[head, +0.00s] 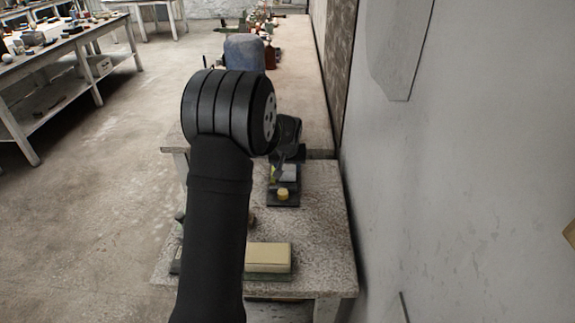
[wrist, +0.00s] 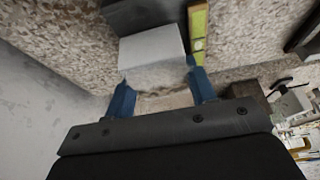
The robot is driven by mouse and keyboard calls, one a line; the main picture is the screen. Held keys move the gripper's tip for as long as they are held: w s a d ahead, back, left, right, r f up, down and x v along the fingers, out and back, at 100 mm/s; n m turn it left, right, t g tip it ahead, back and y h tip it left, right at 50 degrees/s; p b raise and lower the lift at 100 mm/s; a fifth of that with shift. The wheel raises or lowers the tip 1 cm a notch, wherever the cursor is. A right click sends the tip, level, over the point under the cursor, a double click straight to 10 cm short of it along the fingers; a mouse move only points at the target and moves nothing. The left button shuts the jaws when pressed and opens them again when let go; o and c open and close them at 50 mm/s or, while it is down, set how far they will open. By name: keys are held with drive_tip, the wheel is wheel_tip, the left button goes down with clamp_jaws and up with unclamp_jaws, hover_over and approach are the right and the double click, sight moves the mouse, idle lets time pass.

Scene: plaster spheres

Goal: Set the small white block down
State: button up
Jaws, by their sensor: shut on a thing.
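The small white block (wrist: 151,45) shows as a pale box at the tips of my gripper (wrist: 163,88) in the wrist view. The blue fingers are shut on it, one on each side. In the head view the block (head: 289,173) is small and partly covered by my gripper (head: 281,168). It is over or at a dark tray (head: 284,204) on the speckled table. I cannot tell whether its underside touches anything.
A yellow round piece (head: 283,194) is on the dark tray, nearer the camera. A yellow-green strip (wrist: 198,34) lies close beside the block. A cream box (head: 268,257) sits at the table's front. The wall (head: 440,180) rises close on the right. My arm hides the table's left part.

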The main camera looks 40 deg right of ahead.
drive_tip(key=shift+f, duration=0.3)
drive_tip(key=o, duration=1.2)
drive_tip(key=shift+r, duration=1.95)
drive_tip(key=shift+f, duration=2.05)
drive_tip(key=shift+r, duration=0.4)
